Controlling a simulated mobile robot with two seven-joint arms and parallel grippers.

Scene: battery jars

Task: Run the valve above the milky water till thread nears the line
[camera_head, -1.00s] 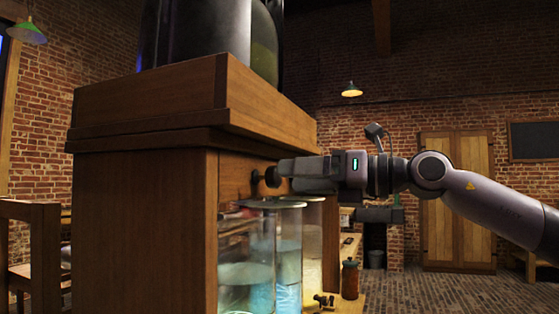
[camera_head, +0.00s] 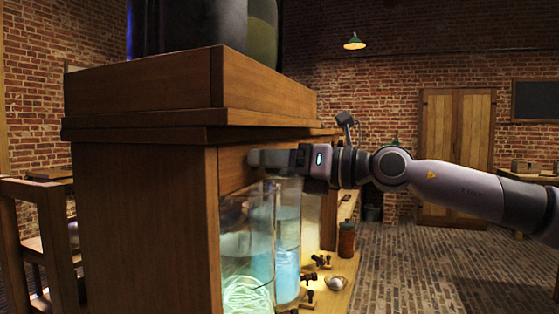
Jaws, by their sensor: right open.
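Glass jars stand in the open bay under the wooden cabinet's top. The front jar (camera_head: 246,245) holds bluish water with a tangle of pale thread (camera_head: 246,295) in its lower part. Another jar (camera_head: 287,235) behind it holds blue water. I cannot tell which water is the milky one, and I make out no line. My right gripper (camera_head: 262,158) reaches in from the right against the cabinet's front panel, above the jars. It is open. No valve shows clearly there; the gripper covers that spot. My left gripper is not in view.
The wooden cabinet (camera_head: 145,225) fills the left middle, with large dark vessels (camera_head: 190,25) on top. Small dark fittings (camera_head: 318,262), a brown bottle (camera_head: 346,238) and a small round dish (camera_head: 336,283) are on the lit bench. A chair (camera_head: 45,240) stands at left. Brick floor lies open at right.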

